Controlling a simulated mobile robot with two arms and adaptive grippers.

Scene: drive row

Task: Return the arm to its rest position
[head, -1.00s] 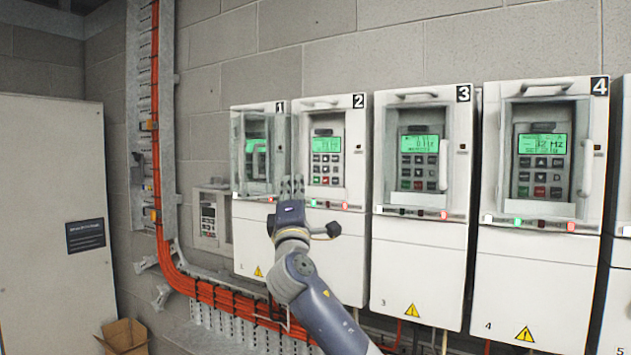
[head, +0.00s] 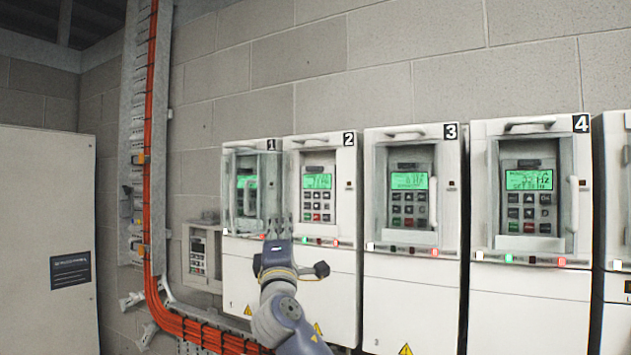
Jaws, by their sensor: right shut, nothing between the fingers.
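My right gripper (head: 279,228) is raised in front of the lower panels of drive 1 and drive 2. Its fingers are together with nothing between them, and its arm comes up from the bottom of the picture. Drive 1 (head: 240,275) is partly hidden behind the gripper. Drive 2 (head: 335,285) stands just to its right, with a lit green display and keypad. I cannot tell the exact gap between the gripper and the drives. My left gripper is out of the picture.
Drive 3 (head: 412,290) and drive 4 (head: 530,300) continue the row rightward. A small keypad box (head: 198,255) hangs left of drive 1. Orange cables (head: 153,200) run down the wall and along below. A pale cabinet (head: 45,200) stands at the left.

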